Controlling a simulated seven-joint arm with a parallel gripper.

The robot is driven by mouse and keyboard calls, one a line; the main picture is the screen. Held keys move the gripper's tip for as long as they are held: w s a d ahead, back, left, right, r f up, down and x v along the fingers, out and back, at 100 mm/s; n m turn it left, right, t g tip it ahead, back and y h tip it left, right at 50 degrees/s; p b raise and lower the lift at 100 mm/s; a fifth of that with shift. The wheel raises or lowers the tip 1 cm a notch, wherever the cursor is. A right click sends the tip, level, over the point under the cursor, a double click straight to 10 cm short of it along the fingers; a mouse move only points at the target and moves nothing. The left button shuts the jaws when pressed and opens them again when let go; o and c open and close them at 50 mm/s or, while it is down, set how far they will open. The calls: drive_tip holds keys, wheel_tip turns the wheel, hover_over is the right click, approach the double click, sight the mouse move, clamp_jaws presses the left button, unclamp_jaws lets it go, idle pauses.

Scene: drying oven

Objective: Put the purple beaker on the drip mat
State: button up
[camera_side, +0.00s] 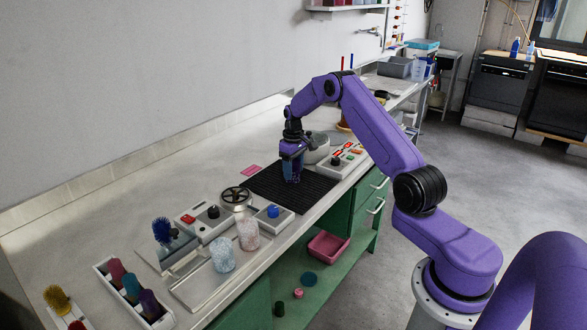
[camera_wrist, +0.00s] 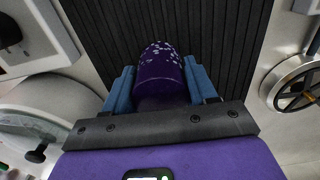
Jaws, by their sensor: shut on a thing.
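The purple beaker (camera_wrist: 160,72), dark with pale specks near its far end, is between the two blue fingers of my gripper (camera_wrist: 162,90) in the wrist view. The fingers are shut on it from both sides. The drip mat (camera_side: 268,194) is a black ribbed rectangle on the bench; its ribs (camera_wrist: 235,45) fill the wrist view behind the beaker. In the side view my gripper (camera_side: 292,168) points down over the mat, with its tips low near the surface. The fingers mostly hide the beaker there, and I cannot tell whether it touches the mat.
A handwheel (camera_side: 237,196) and a blue-knobbed box (camera_side: 273,216) stand left of the mat. A control panel (camera_side: 348,158) stands to its right. Two pale speckled beakers (camera_side: 223,255) (camera_side: 248,233) are nearer the front left. A white rack (camera_side: 103,268) holds coloured items.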

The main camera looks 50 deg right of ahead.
drive_tip(key=shift+f, duration=0.1)
drive_tip(key=o, duration=1)
